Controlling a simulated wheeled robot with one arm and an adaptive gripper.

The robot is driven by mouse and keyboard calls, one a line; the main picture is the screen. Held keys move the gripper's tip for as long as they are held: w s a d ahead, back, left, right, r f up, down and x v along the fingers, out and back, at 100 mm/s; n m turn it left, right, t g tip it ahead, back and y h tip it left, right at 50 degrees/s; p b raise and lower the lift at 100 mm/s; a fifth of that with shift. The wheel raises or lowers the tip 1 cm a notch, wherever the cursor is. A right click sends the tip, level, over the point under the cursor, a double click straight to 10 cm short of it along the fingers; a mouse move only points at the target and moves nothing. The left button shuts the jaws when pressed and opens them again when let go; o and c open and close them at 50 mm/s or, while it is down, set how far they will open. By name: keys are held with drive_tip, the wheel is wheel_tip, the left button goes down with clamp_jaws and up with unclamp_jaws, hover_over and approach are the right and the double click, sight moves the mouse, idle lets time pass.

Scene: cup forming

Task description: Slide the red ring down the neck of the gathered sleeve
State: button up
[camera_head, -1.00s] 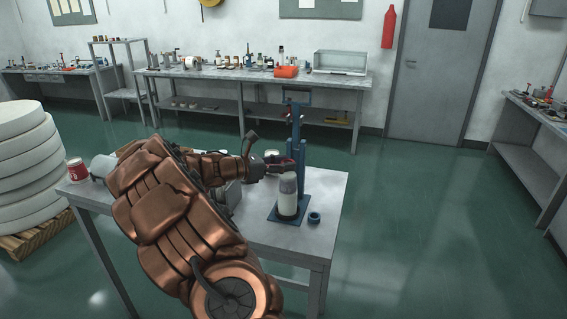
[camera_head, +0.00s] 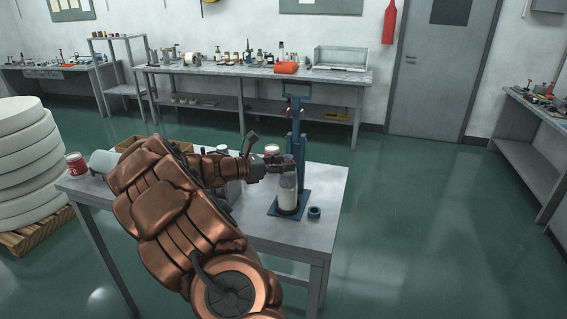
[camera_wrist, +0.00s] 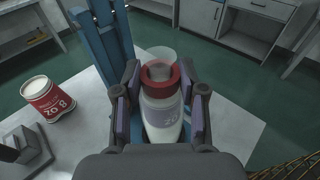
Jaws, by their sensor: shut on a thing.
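The gathered sleeve (camera_head: 288,198) is a pale, bottle-shaped piece standing upright on the blue base plate of a press stand. In the wrist view the sleeve (camera_wrist: 163,120) shows a lilac printed label and a grey narrow neck. The red ring (camera_wrist: 174,79) encircles that neck near its top. My gripper (camera_wrist: 160,78) has its two purple-padded fingers on both sides of the ring, shut on it. In the head view my gripper (camera_head: 287,161) is over the top of the sleeve and largely hides the ring there.
The blue post (camera_head: 301,130) rises just behind the sleeve. A red-and-white cup (camera_wrist: 46,102) stands left of it in the wrist view. A small dark blue ring (camera_head: 314,212) lies right of the base plate.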

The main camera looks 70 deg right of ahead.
drive_tip(key=shift+f, duration=0.3)
drive_tip(key=o, duration=0.8)
drive_tip(key=shift+o, duration=0.2)
drive_tip(key=v, duration=1.2)
drive_tip(key=shift+a, duration=0.1)
